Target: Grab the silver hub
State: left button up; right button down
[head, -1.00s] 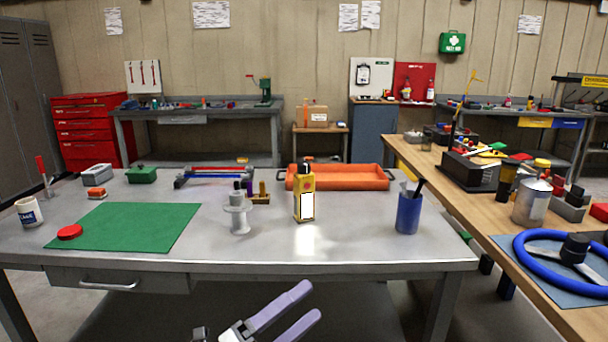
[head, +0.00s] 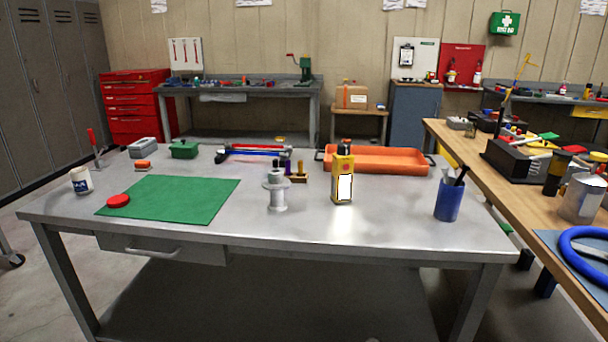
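The silver hub (head: 277,192) stands upright on the grey metal table (head: 330,232), near the middle. It is a spool-like shape with a wide flange and a narrower top. A yellow bottle (head: 343,180) with a white label stands to its right. A green mat (head: 170,199) lies to its left. Neither of my grippers shows in the head view.
A blue cup (head: 449,201) with tools stands near the table's right end. An orange tray (head: 376,160) and red and blue bars (head: 252,153) lie behind the hub. A red lid (head: 118,201) rests on the mat. The table in front of the hub is clear.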

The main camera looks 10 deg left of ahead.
aim_at(276, 184)
jog(key=u, duration=2.25)
jog(key=i, duration=2.3)
jog(key=z, duration=1.95)
